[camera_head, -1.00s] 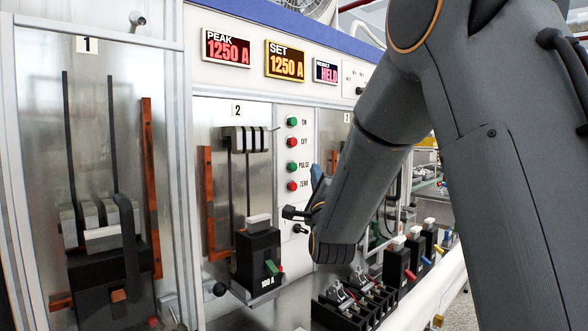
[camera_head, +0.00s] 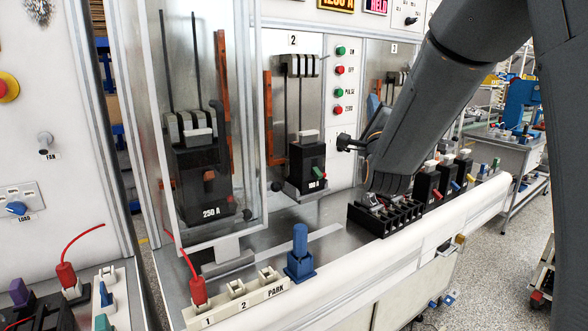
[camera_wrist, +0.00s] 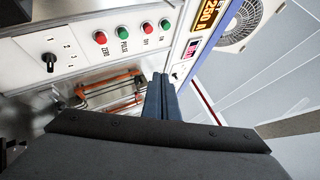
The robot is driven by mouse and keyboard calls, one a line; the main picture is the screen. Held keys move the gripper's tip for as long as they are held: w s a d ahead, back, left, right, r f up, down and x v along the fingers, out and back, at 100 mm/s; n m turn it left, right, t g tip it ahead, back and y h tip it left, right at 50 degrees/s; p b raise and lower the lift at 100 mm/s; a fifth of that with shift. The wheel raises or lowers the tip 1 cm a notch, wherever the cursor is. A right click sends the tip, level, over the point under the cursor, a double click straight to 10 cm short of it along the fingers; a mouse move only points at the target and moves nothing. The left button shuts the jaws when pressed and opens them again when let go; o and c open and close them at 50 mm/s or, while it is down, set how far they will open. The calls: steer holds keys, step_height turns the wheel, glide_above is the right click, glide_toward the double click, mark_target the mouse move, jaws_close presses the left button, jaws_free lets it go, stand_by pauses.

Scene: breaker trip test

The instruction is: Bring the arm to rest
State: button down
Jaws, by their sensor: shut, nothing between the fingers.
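My arm comes down from the upper right in the head view, bent in front of the test bench. My gripper shows in the wrist view (camera_wrist: 162,97) as two blue-grey fingers pressed together with nothing between them. In the head view only a bit of blue finger (camera_head: 373,107) shows past my wrist, in front of the panel near bay 2. In the wrist view the fingers point toward the panel with the ON, OFF, PULSE and ZERO buttons (camera_wrist: 131,38). I cannot tell the exact gap to the panel.
A 100 A breaker (camera_head: 306,165) stands in bay 2, a 250 A breaker (camera_head: 205,175) behind the clear door of bay 1.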

steer(key=s+f+n+g+y, duration=0.1)
steer(key=s+f+n+g, duration=0.25)
steer(key=f, duration=0.35)
steer(key=s+a+f+n+g+y, duration=0.1)
steer(key=s+f+n+g, duration=0.2)
steer(key=f, duration=0.5)
steer(key=s+f+n+g+y, duration=0.1)
steer(key=s+f+n+g, duration=0.1)
steer(key=f+n+g, duration=0.4)
steer(key=s+f+n+g, duration=0.3)
steer(key=s+f, duration=0.2)
steer(key=s, duration=0.4)
steer(key=s+f+n+g, duration=0.3)
steer(key=s+f+n, duration=0.1)
steer(key=s, duration=0.4)
steer(key=s+f+n+g, duration=0.3)
steer(key=s+f, duration=0.2)
steer(key=s, duration=0.4)
steer(key=shift+s+d+f, duration=0.2)
steer(key=shift+s+f, duration=0.1)
steer(key=shift+s, duration=0.05)
steer(key=shift+w+n, duration=0.1)
steer(key=shift+n, duration=0.15)
